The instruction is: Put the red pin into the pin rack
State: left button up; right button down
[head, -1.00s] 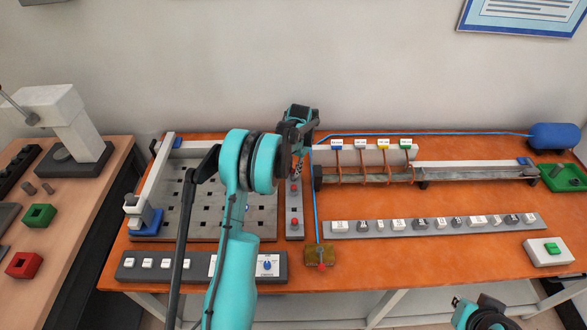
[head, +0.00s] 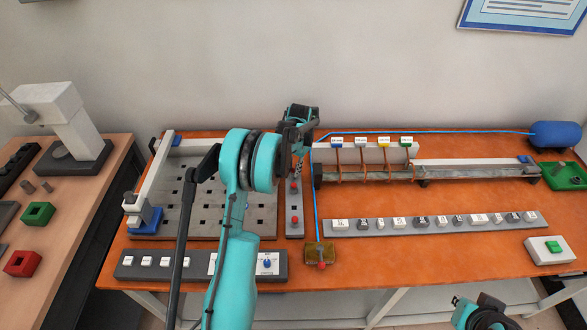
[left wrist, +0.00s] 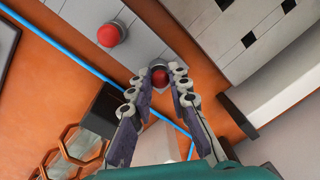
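The pin rack (head: 295,207) appears to be the narrow grey strip beside the perforated plate. One red pin (head: 294,222) stands at its front part, and its round head (left wrist: 110,34) shows in the left wrist view. Another red pin (head: 295,187) is at the strip's rear part, just below my left gripper (head: 298,175). In the left wrist view this pin's head (left wrist: 159,77) lies between the fingertips of my left gripper (left wrist: 158,76). I cannot tell whether the fingers touch it. My right gripper is only partly in view at the bottom edge, its fingers not visible.
A third red-topped piece (head: 321,265) sits on a brass block (head: 319,250). The perforated plate (head: 205,215) is left of the strip, and a blue tube (head: 315,215) runs on its right. Copper coils (head: 360,165) stand further right. Open table lies between the coils and the label strip.

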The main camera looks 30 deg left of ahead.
pick_arm(q)
jog(key=o, duration=0.4)
jog(key=shift+o, duration=0.2)
jog(key=shift+r, duration=0.1)
notch_tip(320, 180, up, 12)
jog(key=d, duration=0.1)
jog(key=shift+s+f, duration=0.1)
jog(key=shift+f, duration=0.1)
